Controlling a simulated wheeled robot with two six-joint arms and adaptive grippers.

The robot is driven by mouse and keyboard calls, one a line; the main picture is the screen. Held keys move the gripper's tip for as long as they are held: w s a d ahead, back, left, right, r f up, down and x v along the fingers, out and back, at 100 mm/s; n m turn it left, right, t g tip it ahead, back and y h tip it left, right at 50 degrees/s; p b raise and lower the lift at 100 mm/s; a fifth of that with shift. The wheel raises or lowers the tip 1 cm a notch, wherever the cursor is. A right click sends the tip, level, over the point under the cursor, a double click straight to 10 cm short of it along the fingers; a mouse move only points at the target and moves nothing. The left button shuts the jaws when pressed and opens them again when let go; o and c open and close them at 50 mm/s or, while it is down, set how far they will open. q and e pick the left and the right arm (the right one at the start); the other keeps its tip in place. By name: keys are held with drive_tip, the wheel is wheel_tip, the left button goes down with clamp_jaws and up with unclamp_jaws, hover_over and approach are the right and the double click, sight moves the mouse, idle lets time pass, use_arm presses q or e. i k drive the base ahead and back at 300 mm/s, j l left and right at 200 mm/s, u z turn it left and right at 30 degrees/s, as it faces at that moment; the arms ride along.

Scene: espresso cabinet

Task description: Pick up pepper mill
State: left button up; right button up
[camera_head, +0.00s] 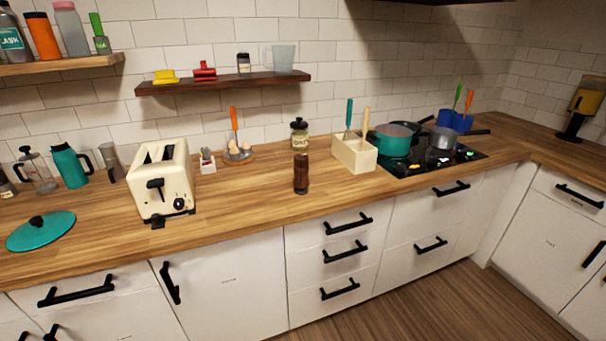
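The pepper mill (301,174) is a dark brown cylinder. It stands upright on the wooden counter (255,200) near the front edge, in the middle of the head view. Nothing touches it. Neither of my grippers is in the head view.
A cream toaster (164,181) stands to the left of the mill. A cream utensil box (353,154) stands to its right, and a lidded jar (299,133) behind it. Counter around the mill is clear.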

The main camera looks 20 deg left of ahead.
sight(301, 183)
drive_tip(key=i+u, duration=0.1)
drive_tip(key=u, duration=0.7)
drive_tip(key=i+l+u, duration=0.5)
drive_tip(key=l, duration=0.15)
drive_tip(key=l+u, duration=0.2)
drive_tip(key=l, duration=0.2)
drive_tip(key=i+l+u, duration=0.25)
drive_tip(key=l, duration=0.45)
